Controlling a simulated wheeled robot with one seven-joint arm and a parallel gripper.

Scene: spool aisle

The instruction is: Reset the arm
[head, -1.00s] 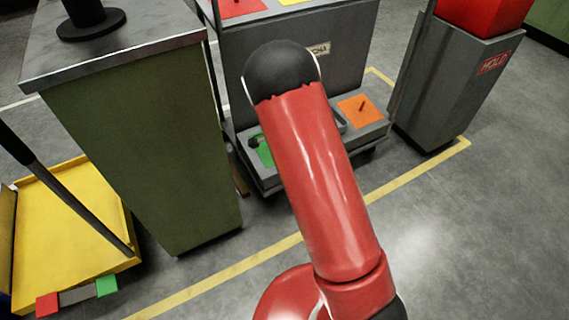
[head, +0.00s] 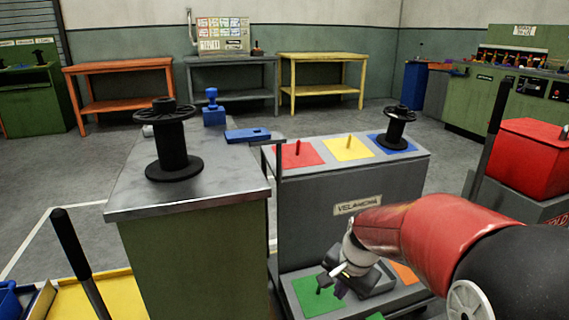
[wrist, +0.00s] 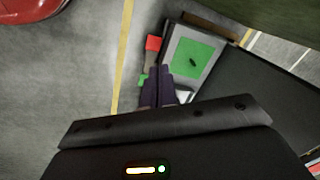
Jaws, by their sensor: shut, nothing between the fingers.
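My red arm (head: 425,235) reaches in from the right of the head view and bends down to the left. My gripper (head: 338,290) points down near the green square (head: 312,297) on the cart's lower shelf. In the wrist view my gripper's two dark purple fingers (wrist: 160,78) lie together, with nothing between them. The green square (wrist: 193,57) shows just beyond them, with a small dark peg on it. I cannot tell whether the fingers touch the shelf.
A bench (head: 125,208) on the left bears a black spool (head: 172,140). The grey cart (head: 320,235) has red, yellow and blue squares on top, with another spool (head: 398,128) on the blue one. A red bin (head: 525,160) stands right. Floor beyond is open.

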